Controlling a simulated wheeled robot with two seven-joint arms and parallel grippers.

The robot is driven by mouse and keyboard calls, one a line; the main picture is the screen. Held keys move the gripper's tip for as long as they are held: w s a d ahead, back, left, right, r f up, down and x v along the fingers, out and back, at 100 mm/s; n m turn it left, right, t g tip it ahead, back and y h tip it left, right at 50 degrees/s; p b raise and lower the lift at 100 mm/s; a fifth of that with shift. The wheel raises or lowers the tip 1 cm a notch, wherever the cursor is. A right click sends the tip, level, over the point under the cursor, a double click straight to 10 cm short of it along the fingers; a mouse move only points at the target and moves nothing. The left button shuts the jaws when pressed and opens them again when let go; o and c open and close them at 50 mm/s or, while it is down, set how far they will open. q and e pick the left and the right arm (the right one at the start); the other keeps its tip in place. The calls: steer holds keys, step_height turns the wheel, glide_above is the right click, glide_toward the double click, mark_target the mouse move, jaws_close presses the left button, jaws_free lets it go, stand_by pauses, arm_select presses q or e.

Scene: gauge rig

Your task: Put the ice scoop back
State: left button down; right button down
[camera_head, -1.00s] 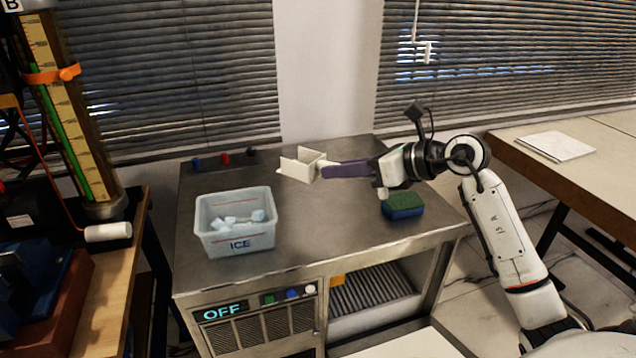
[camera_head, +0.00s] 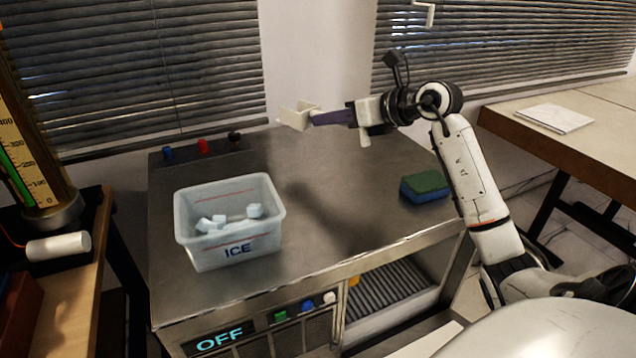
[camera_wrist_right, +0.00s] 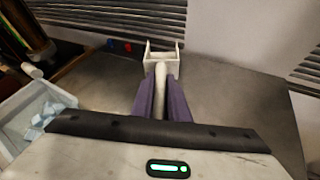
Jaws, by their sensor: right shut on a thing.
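The ice scoop (camera_head: 296,117) is white with a square open head and a pale handle. My right gripper (camera_head: 335,118) has purple fingers and is shut on the scoop's handle, holding it in the air above the back of the metal counter. In the right wrist view the scoop (camera_wrist_right: 162,58) points away from me, its handle between the purple fingers (camera_wrist_right: 162,88). The ice bin (camera_head: 205,259), a translucent tub labelled ICE with several ice cubes, stands on the counter's left, below and left of the scoop. My left gripper is out of view.
A green and blue sponge (camera_head: 425,187) lies at the counter's right. Blue, red and black knobs (camera_head: 203,147) line the back left. A white hook-like piece (camera_head: 428,12) hangs before the blinds at the top. The counter's middle (camera_head: 330,235) is clear.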

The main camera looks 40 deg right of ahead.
glide_above(328, 176)
step_height(328, 176, down, 6)
steer(key=shift+r, duration=0.1)
step_height(328, 176, down, 4)
steer(key=shift+f+b, duration=0.2)
steer(key=shift+b, duration=0.25)
steer(key=shift+f, duration=0.15)
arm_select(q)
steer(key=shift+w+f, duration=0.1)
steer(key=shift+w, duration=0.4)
arm_select(e)
steer(key=c, duration=1.7)
jaws_free()
steer(key=shift+f, duration=0.1)
